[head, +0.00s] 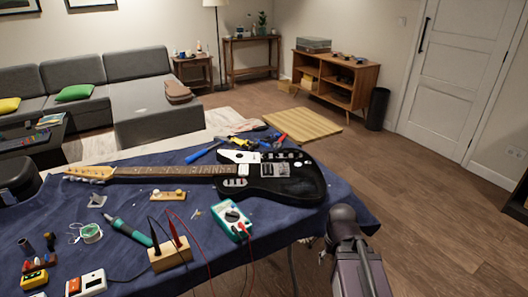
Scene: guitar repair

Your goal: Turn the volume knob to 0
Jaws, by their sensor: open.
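A black electric guitar (300,185) with a white plate lies flat on the blue-covered workbench (300,228), neck to the left. Small light fittings show on its body; I cannot tell which is the volume knob or read its setting. My gripper (325,255) shows only in small part, low beside my dark arm at the bench's front right edge. It is open, apart from the guitar, and mostly hidden by the arm.
A teal multimeter (233,219) with red and black leads, a wooden block (170,254), a soldering iron (127,231) and a solder spool (91,233) lie in front of the guitar. Several tools lie behind it. Floor right of the bench is clear.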

